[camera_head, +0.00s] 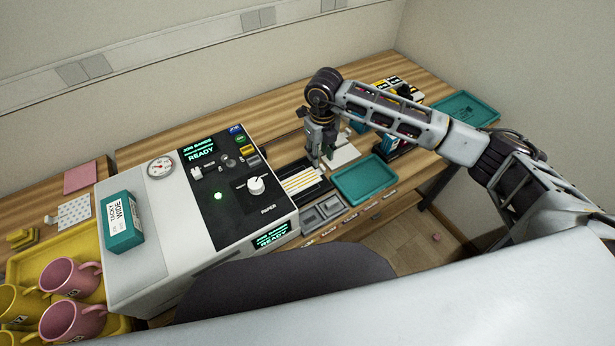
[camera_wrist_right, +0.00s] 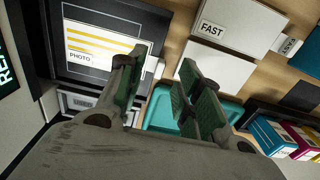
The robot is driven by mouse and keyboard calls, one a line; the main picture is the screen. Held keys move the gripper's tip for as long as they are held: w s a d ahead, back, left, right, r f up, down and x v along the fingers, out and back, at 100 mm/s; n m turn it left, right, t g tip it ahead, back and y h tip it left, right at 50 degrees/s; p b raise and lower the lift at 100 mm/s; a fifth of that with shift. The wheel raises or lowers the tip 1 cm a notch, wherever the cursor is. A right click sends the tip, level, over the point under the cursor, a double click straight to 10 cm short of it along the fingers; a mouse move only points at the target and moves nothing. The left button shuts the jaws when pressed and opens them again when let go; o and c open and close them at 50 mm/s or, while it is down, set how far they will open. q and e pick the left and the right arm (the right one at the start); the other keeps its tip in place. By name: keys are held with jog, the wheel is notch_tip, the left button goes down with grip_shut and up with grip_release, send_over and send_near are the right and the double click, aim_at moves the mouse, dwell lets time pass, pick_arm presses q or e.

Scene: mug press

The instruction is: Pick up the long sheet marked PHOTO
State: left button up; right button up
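The long sheet marked PHOTO is white with yellow stripes. It lies in a black tray in the head view (camera_head: 302,183) and at the upper left of the right wrist view (camera_wrist_right: 108,45). My right gripper (camera_head: 322,162) is above the bench at the sheet's far right end in the head view. In the right wrist view its two fingers (camera_wrist_right: 160,88) stand apart with nothing between them. One finger overlaps the edge of the sheet's tray area; I see no grip on the sheet. My left gripper is out of view.
A press (camera_head: 165,190) with dials stands left of the sheet. A teal tray (camera_head: 365,181) lies to its right. White pieces, one labelled FAST (camera_wrist_right: 240,25), lie beside it. Pink mugs (camera_head: 72,318) stand on a yellow tray (camera_head: 60,243) at lower left.

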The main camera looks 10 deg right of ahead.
aim_at(304, 178)
notch_tip(304, 178, down, 4)
jog(key=shift+d+r, duration=0.15)
jog(key=shift+r, duration=0.05)
jog(key=shift+f, duration=0.5)
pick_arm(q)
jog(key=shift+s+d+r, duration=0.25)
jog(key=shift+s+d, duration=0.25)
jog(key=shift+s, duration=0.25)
pick_arm(e)
jog(key=shift+c, duration=0.5)
jog(key=c, duration=0.7)
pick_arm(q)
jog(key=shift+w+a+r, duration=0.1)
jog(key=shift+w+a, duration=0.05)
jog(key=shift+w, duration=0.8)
pick_arm(e)
jog(key=shift+o, duration=0.2)
